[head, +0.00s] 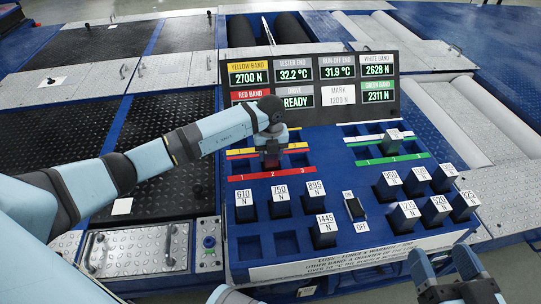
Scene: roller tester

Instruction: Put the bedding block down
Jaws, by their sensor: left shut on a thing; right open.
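My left gripper (271,143) reaches in over the upper left of the blue block tray (232,262). It is shut on a small dark block (271,158), held at the yellow and red rows. The gripper hides most of this block and its label, so I cannot tell whether it touches the tray. The red strip (270,175), numbered 1, 2, 3, runs just below it. My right gripper (446,272) is open and empty at the lower right, in front of the tray's front edge.
Labelled blocks stand in the tray, such as 610 N (244,206), 750 N (280,201) and 1445 N (324,232). One block (391,142) stands by the white and green strips. A switch (355,208) sits mid-tray. The display panel (310,82) rises behind; drive reads READY.

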